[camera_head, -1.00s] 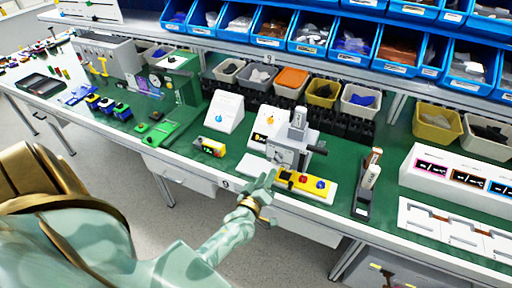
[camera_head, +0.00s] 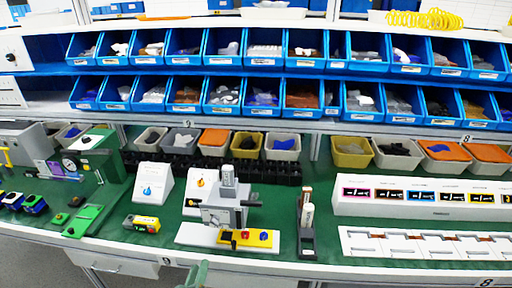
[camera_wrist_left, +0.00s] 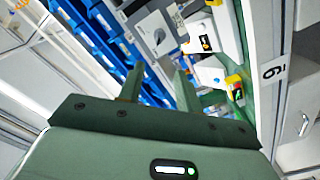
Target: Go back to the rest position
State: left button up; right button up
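A white sloped switch box with a blue knob (camera_head: 150,186) stands on the green bench. To its right is a white sloped box with an orange knob (camera_head: 199,186), partly hidden behind a grey machine. My left gripper (camera_head: 196,275) shows only as a pale green tip at the bottom edge of the head view, in front of the bench and apart from the boxes. In the left wrist view its two fingers (camera_wrist_left: 157,80) stand apart with nothing between them. My right gripper is in neither view.
The grey machine (camera_head: 225,207) with a yellow button panel (camera_head: 248,238) stands at the bench's front edge. A yellow-and-black device (camera_head: 142,223) lies left of it. Blue bins (camera_head: 225,95) fill the shelves behind. White display units (camera_head: 425,200) occupy the right.

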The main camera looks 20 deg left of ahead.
pick_arm(q)
jog(key=s+d+f+m+g+h+b, duration=0.1)
jog(key=s+d+f+m+g+h, duration=0.2)
jog(key=f, duration=0.5)
jog(key=s+d+f+m+g, duration=0.1)
jog(key=s+f+m+g, duration=0.25)
jog(key=s+f, duration=0.35)
jog(key=s+d+f+m+g+h+b, duration=0.1)
jog(key=s+d+f+m+g+h, duration=0.15)
jog(key=f, duration=0.65)
jog(key=s+f+m+g+b, duration=0.2)
jog(key=s+f, duration=0.3)
jog(key=s, duration=0.3)
jog(key=s+a+f+m+g+b, duration=0.1)
jog(key=s+f+m+g, duration=0.1)
jog(key=s+f, duration=0.3)
jog(key=s+f+m+g+y+b, duration=0.1)
jog(key=s+f, duration=0.4)
jog(key=s, duration=0.6)
jog(key=m+g+b, duration=0.1)
jog(key=g, duration=0.1)
jog(key=shift+s+a+m+g+b, duration=0.25)
jog(key=shift+a+m+g+b, duration=0.05)
jog(key=shift+a, duration=0.1)
